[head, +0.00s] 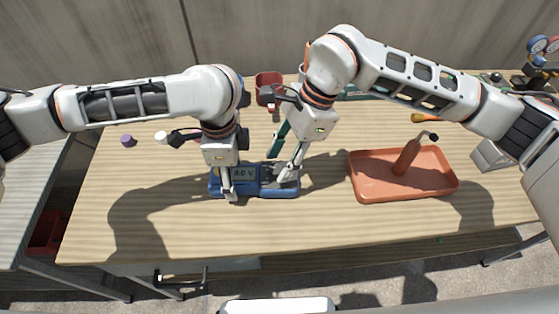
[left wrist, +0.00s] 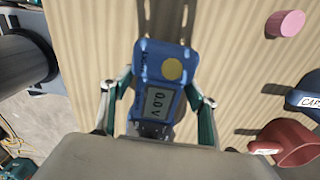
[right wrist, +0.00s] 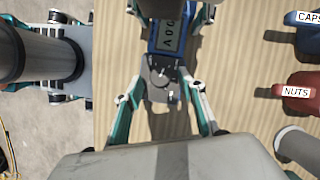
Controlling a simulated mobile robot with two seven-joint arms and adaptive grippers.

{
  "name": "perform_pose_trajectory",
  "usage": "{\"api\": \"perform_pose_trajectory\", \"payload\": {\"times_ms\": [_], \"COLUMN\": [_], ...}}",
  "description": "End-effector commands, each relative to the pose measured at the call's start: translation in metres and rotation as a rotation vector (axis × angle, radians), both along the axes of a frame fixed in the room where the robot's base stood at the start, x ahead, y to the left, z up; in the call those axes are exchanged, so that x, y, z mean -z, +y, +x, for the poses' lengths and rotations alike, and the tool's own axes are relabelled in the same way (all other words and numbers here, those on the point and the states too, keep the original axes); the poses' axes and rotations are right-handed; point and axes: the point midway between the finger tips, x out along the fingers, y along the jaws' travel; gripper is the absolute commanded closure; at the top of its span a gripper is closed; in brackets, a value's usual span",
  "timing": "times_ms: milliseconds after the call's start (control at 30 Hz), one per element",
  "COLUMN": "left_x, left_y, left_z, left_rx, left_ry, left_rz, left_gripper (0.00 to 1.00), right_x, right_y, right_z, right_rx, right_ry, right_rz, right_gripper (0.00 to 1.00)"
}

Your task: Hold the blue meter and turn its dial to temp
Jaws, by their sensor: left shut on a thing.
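The blue meter (head: 266,183) lies on the wooden table near its front middle, with its display reading 0.0 V. In the left wrist view the meter (left wrist: 148,62) sits between the fingers of my left gripper (left wrist: 158,90), which is shut on its sides; a yellow disc shows on its body. My left gripper (head: 231,185) also shows in the head view. The dial (right wrist: 163,72) is at the meter's other end, on a dark face. My right gripper (right wrist: 162,90) points down there, with its fingers apart on either side of the dial end. Whether they touch it I cannot tell.
A red tray (head: 362,190) with an upright reddish handled thing (head: 407,158) stands to the right. A red bin labelled NUTS (right wrist: 300,88) and a blue bin (right wrist: 303,22) stand behind. A purple cylinder (head: 127,140) is at left. The table's front strip is clear.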

Motion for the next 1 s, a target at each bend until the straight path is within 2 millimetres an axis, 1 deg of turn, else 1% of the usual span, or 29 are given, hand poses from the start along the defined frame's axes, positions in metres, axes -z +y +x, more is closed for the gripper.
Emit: {"api": "perform_pose_trajectory", "payload": {"times_ms": [133, 400, 433, 467, 500, 567, 600, 867, 1000], "left_x": [-0.0003, -0.0004, -0.0004, -0.0004, -0.0004, -0.0004, -0.0004, -0.0004, -0.0003], "left_y": [0.0002, 0.0003, 0.0003, 0.0003, 0.0003, 0.0003, 0.0003, 0.0003, 0.0003], "left_z": [0.0006, 0.0006, 0.0006, 0.0006, 0.0006, 0.0006, 0.0006, 0.0006, 0.0005], "left_rx": [0.000, 0.000, 0.000, 0.000, 0.000, 0.000, 0.000, 0.000, 0.000], "left_ry": [-0.001, -0.002, -0.002, -0.002, -0.002, -0.002, -0.002, -0.002, -0.001], "left_rz": [0.000, 0.001, 0.001, 0.001, 0.000, 0.001, 0.001, 0.001, 0.001], "left_gripper": [0.76, 0.76, 0.76, 0.76, 0.76, 0.76, 0.76, 0.76, 0.76], "right_x": [0.0076, 0.0088, 0.0088, 0.0088, 0.0088, 0.0087, 0.0087, 0.0088, 0.0091], "right_y": [0.0032, 0.0035, 0.0035, 0.0035, 0.0035, 0.0035, 0.0035, 0.0034, 0.0028], "right_z": [-0.0013, -0.0013, -0.0013, -0.0013, -0.0013, -0.0013, -0.0013, -0.0014, -0.0018], "right_rx": [0.000, 0.000, 0.000, 0.000, 0.000, 0.000, 0.000, 0.012, 0.054], "right_ry": [0.000, 0.000, 0.000, 0.000, 0.000, 0.000, 0.000, 0.000, -0.001], "right_rz": [0.001, 0.000, 0.000, 0.000, 0.000, 0.000, 0.000, 0.000, -0.002], "right_gripper": [0.60, 0.60, 0.63, 0.71, 0.81, 0.96, 0.99, 0.99, 0.99]}}
